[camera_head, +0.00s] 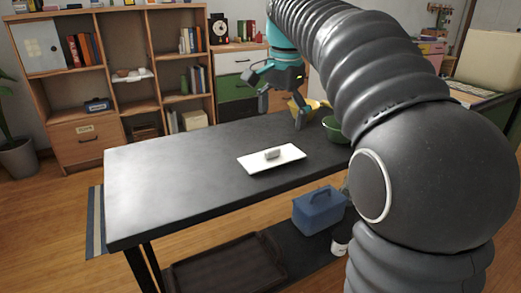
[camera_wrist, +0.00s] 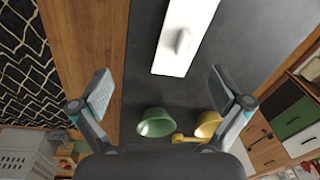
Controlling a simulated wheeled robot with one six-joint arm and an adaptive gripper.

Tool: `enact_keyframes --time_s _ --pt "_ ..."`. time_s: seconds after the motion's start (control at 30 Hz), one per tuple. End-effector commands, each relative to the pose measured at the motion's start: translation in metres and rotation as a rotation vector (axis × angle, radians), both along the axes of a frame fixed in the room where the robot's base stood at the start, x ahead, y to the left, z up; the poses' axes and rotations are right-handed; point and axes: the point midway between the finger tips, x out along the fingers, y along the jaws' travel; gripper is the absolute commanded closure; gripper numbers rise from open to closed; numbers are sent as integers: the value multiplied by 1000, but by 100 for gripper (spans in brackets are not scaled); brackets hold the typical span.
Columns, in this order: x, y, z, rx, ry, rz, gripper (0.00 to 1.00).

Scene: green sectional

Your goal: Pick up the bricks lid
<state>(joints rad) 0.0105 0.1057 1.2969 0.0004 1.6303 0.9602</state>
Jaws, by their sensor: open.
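A white, flat rectangular piece (camera_head: 259,163) lies on the dark table, with a small pale grey raised block (camera_head: 272,154) at its middle. It looks like the bricks lid with its handle, though I cannot tell whether the block is fixed to it. In the wrist view the white piece (camera_wrist: 172,55) is at the top centre, beyond the fingertips, with the block (camera_wrist: 183,41) on it. My gripper (camera_head: 282,111) is open and empty above the table's far side, behind and slightly right of the white piece. Its two spread fingers also show in the wrist view (camera_wrist: 161,92).
A green bowl (camera_head: 333,129) and a yellow vessel (camera_wrist: 208,124) stand near my gripper at the table's far right. A blue toolbox (camera_head: 318,211) and a dark tray (camera_head: 228,270) sit below the tabletop. The table's left part is clear. Shelves stand behind.

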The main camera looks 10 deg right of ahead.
Motion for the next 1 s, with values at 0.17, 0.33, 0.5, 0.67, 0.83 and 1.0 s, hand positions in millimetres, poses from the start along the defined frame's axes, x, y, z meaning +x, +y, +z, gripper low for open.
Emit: enact_keyframes --time_s 0.17,0.33,0.5,0.67,0.83,1.0 --pt "41 -1 11 12 65 -165 0" --pt "58 -1 13 16 98 -259 0" --pt "62 -1 7 16 111 -288 0" --pt "61 -1 -13 15 111 -287 0" --pt "61 0 -46 16 111 -286 0" --pt "61 0 -67 16 109 -286 0"
